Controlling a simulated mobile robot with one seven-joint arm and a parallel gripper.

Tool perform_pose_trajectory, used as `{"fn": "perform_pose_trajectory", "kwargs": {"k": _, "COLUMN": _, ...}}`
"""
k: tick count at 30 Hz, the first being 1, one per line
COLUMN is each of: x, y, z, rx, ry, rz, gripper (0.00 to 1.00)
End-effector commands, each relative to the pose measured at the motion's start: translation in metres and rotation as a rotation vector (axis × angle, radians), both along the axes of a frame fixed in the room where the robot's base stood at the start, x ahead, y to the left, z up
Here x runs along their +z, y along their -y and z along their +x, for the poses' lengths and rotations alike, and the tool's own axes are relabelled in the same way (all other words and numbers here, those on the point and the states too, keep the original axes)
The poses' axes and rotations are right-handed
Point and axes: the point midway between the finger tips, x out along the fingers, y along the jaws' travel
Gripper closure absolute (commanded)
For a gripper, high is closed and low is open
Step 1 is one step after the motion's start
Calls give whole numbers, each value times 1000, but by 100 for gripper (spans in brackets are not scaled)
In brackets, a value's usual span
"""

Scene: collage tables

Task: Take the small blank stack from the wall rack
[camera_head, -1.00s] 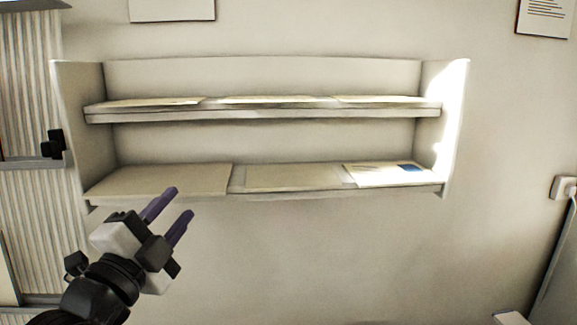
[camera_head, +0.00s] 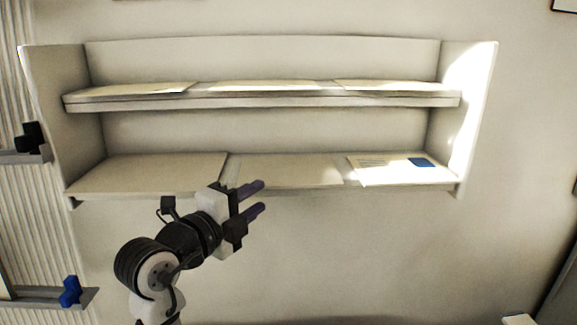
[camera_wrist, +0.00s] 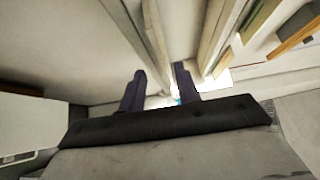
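The white wall rack (camera_head: 270,102) has two shelves bearing flat paper stacks. On the lower shelf lie a wide blank stack (camera_head: 150,174) at left, a blank stack (camera_head: 290,171) in the middle, and a printed sheet with a blue patch (camera_head: 385,172) at right. The upper shelf bears thin pale stacks at left (camera_head: 135,90), middle (camera_head: 262,85) and right (camera_head: 385,85), seen nearly edge-on. I cannot tell for sure which is the small blank stack. My gripper (camera_head: 259,198) is open and empty, its purple fingers pointing right near the lower shelf's front edge. The fingers also show apart in the wrist view (camera_wrist: 161,78).
Slatted panelling with a ledge bearing a black item (camera_head: 31,138) and a lower ledge with a blue item (camera_head: 70,291) stands left of the rack. The wall below and right of the rack is mostly clear. A pale object (camera_head: 518,319) shows at bottom right.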

Motion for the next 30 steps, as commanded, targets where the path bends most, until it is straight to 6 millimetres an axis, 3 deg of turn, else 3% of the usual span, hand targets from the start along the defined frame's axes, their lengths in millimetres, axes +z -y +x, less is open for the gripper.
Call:
{"fn": "perform_pose_trajectory", "kwargs": {"k": 15, "x": 3, "y": 35, "z": 44, "rx": -1, "ry": -2, "rz": -1, "gripper": 67}}
{"fn": "perform_pose_trajectory", "kwargs": {"k": 23, "x": 2, "y": 36, "z": 47, "rx": 2, "ry": 0, "rz": -1, "gripper": 67}}
{"fn": "perform_pose_trajectory", "kwargs": {"k": 30, "x": 2, "y": 36, "z": 47, "rx": 2, "ry": 0, "rz": -1, "gripper": 97}}
